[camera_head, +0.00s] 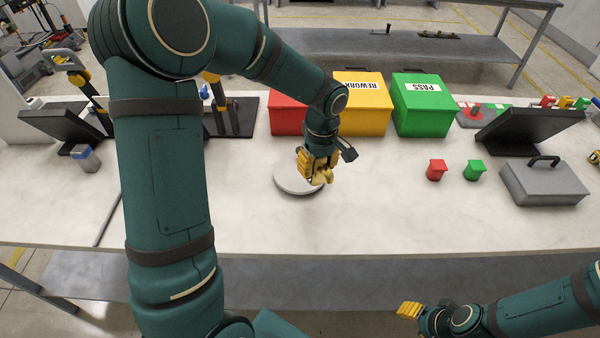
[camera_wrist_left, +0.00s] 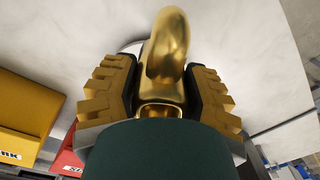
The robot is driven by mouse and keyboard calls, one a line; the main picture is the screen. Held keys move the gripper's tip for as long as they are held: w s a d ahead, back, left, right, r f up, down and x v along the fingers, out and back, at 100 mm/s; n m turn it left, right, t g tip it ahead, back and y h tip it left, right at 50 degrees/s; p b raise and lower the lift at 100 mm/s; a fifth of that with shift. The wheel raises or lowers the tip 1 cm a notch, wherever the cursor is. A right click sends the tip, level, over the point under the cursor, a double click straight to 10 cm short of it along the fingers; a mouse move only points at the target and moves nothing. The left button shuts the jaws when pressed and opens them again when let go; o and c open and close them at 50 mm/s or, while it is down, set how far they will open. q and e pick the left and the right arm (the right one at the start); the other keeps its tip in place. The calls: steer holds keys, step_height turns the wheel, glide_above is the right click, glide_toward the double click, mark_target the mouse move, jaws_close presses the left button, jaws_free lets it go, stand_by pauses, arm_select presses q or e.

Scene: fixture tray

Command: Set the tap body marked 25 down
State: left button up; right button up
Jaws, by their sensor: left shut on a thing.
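The tap body (camera_wrist_left: 168,60) is a shiny brass piece with a curved spout in the left wrist view. My left gripper (camera_head: 318,168) is shut on it, with yellow stepped fingers on either side. In the head view the gripper is over a round pale plate (camera_head: 287,182) on the white bench, and the fingers mostly hide the tap body. I cannot tell whether the tap body touches the plate. No mark 25 is readable. My right gripper (camera_head: 410,310) is low in front of the bench, and its jaw opening does not show clearly.
Red (camera_head: 286,114), yellow REWORK (camera_head: 364,104) and green PASS (camera_head: 421,106) bins stand behind the plate. A small red piece (camera_head: 436,171), a small green piece (camera_head: 474,171) and a grey case (camera_head: 543,183) are to the right. The bench front is clear.

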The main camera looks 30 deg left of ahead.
arm_select(q)
steer(key=w+a+r+n, duration=0.3)
steer(key=a+r+n, duration=0.25)
steer(key=n, duration=0.55)
steer(key=b, duration=0.2)
glide_above(300, 175)
steer(key=shift+n, duration=0.4)
step_height(300, 175, down, 11)
steer(key=shift+w+r, duration=0.1)
steer(key=shift+r, duration=0.2)
steer(key=shift+d, duration=0.1)
steer(key=o, duration=0.9)
steer(key=shift+f, duration=0.25)
steer(key=shift+c, duration=0.2)
steer(key=o, duration=0.4)
steer(key=shift+r, duration=0.15)
